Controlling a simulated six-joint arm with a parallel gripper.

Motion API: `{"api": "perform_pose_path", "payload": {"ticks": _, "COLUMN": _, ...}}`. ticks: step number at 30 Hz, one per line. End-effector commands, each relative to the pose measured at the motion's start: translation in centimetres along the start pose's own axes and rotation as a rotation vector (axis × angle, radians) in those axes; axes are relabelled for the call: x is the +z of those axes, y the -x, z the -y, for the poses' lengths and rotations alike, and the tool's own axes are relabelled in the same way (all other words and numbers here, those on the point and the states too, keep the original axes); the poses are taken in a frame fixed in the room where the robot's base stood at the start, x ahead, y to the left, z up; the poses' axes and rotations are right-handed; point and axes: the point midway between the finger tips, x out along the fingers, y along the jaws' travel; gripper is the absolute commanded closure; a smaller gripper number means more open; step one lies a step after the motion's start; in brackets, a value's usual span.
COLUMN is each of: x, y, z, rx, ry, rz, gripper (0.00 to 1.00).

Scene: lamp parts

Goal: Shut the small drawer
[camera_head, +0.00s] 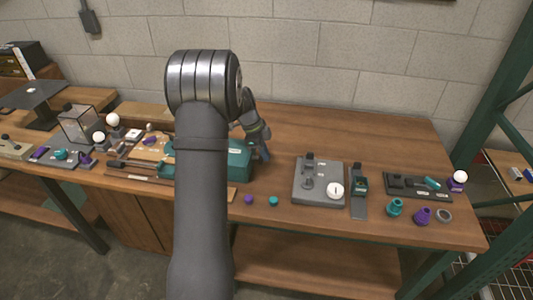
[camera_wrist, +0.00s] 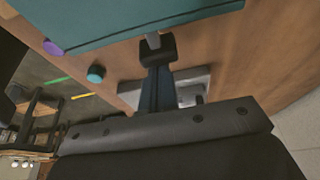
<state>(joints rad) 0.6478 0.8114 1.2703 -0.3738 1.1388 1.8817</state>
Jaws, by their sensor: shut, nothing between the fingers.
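A teal box (camera_head: 240,162) stands near the middle of the workbench, partly hidden behind my arm. Its teal side fills the top of the wrist view (camera_wrist: 115,22). No separate drawer front can be made out, so I cannot tell how far the small drawer stands out. My gripper (camera_head: 265,154) is at the right end of the teal box, pointing down. In the wrist view my gripper (camera_wrist: 153,40) is shut and empty, its tip close to the lower edge of the teal surface. I cannot tell whether it touches.
A purple knob (camera_head: 248,199) and a teal knob (camera_head: 273,201) lie in front of the box. To the right stand a grey plate (camera_head: 308,194) with fittings and a dark stand (camera_head: 359,208). Several lamp parts crowd the left. The bench behind the grey plate is clear.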

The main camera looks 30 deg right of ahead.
Motion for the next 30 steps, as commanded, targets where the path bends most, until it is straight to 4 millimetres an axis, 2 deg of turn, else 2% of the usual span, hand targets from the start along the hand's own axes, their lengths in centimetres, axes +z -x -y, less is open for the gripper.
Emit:
{"api": "perform_pose_path", "payload": {"ticks": 1, "x": 0.6, "y": 0.2, "z": 0.0, "rx": -0.004, "ry": 0.004, "rz": 0.010, "gripper": 1.00}}
{"api": "perform_pose_path", "payload": {"ticks": 4, "x": -0.3, "y": -0.1, "z": 0.0, "rx": -0.004, "ry": 0.002, "rz": 0.010, "gripper": 1.00}}
{"api": "perform_pose_path", "payload": {"ticks": 10, "x": -4.1, "y": -1.2, "z": 0.1, "rx": -0.001, "ry": -0.004, "rz": 0.003, "gripper": 1.00}}
{"api": "perform_pose_path", "payload": {"ticks": 12, "x": -3.7, "y": 1.1, "z": 0.1, "rx": -0.006, "ry": 0.001, "rz": 0.004, "gripper": 1.00}}
{"api": "perform_pose_path", "payload": {"ticks": 19, "x": -3.8, "y": 6.0, "z": 0.1, "rx": -0.004, "ry": 0.000, "rz": 0.003, "gripper": 1.00}}
{"api": "perform_pose_path", "payload": {"ticks": 24, "x": -3.9, "y": 8.0, "z": 0.1, "rx": -0.002, "ry": -0.001, "rz": 0.002, "gripper": 1.00}}
{"api": "perform_pose_path", "payload": {"ticks": 30, "x": -3.9, "y": 8.7, "z": 0.0, "rx": 0.000, "ry": -0.001, "rz": 0.001, "gripper": 1.00}}
